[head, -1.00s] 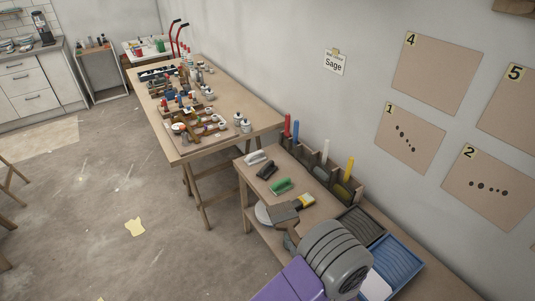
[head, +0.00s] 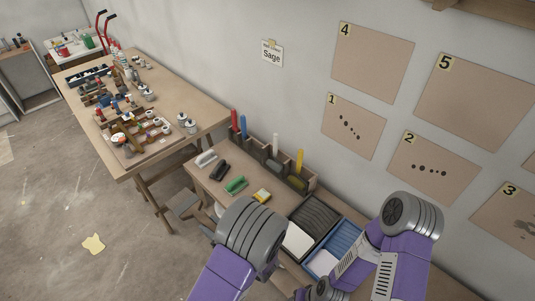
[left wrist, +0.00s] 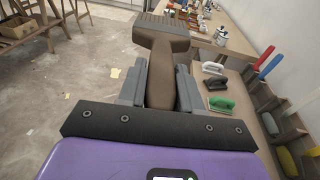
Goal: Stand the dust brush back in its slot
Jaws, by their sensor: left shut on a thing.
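The dust brush, with a brown handle (left wrist: 162,80) and a wide ribbed head (left wrist: 165,28), is in my left gripper (left wrist: 160,88); the fingers are shut on the handle. In the head view the brush (head: 181,201) shows partly beyond my left arm, at the near left edge of the bench. The left fingers are hidden there. The wooden slot rack (head: 310,182) stands along the wall, apart from the brush, with red (head: 235,120), blue (head: 243,127), white (head: 276,144) and yellow (head: 299,161) upright tools. My right arm shows at the right, but its gripper does not.
On the bench lie a white (head: 206,158), a black (head: 220,171) and a green (head: 236,185) hand tool and a yellow block (head: 262,195). A dark tray (head: 318,211) and a blue tray (head: 347,234) lie to the right. A crowded table (head: 195,118) stands behind.

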